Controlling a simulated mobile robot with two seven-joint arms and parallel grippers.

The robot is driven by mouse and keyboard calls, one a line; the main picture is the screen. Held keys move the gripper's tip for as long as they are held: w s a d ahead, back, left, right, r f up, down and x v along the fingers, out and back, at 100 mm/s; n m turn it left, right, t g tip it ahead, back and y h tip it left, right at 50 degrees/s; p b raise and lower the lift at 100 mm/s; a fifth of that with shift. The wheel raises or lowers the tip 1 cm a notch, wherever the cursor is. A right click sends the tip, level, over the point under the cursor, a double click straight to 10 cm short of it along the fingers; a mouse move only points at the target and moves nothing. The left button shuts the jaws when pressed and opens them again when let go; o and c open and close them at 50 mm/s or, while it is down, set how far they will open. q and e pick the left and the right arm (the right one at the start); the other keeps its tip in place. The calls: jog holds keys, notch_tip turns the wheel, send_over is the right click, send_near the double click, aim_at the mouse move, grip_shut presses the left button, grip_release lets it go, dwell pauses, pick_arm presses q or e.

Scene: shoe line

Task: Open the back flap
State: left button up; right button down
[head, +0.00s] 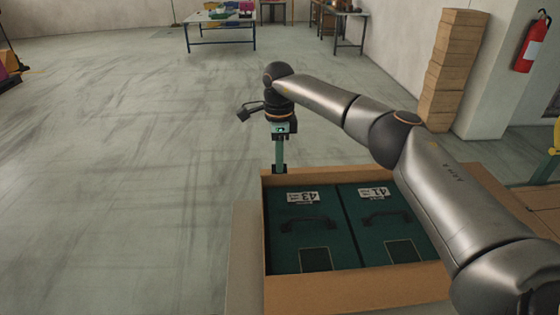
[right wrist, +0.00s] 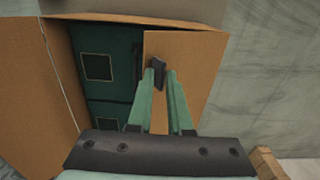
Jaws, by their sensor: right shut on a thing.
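The open cardboard carton (head: 350,293) stands at the lower right of the head view. My right gripper (head: 279,170) points down at its far edge, near the far left corner. The back flap (head: 325,173) shows there as a narrow brown strip. In the right wrist view, the back flap (right wrist: 195,62) is a plain brown panel beside the green boxes. My right gripper (right wrist: 158,74) is shut on it, with dark fingertips close together. The exact pinch is partly hidden by the fingers. My left gripper is not in view.
Two dark green boxes (head: 301,240) with black handles and labels 43 and 41 lie inside the carton. My right arm covers the carton's right part.

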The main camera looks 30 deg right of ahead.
jog(key=shift+w+d, duration=0.35)
jog(key=shift+w, duration=0.05)
jog(key=shift+f, duration=0.1)
jog(key=c, duration=1.3)
grip_release()
jog(key=o, duration=0.3)
jog(key=shift+w+d+f, duration=0.15)
jog(key=shift+w+f, duration=0.05)
jog(key=shift+w, duration=0.1)
jog(key=shift+r, duration=0.15)
notch_tip(320, 180, up, 13)
jog(key=shift+a, duration=0.25)
jog(key=shift+s, duration=0.1)
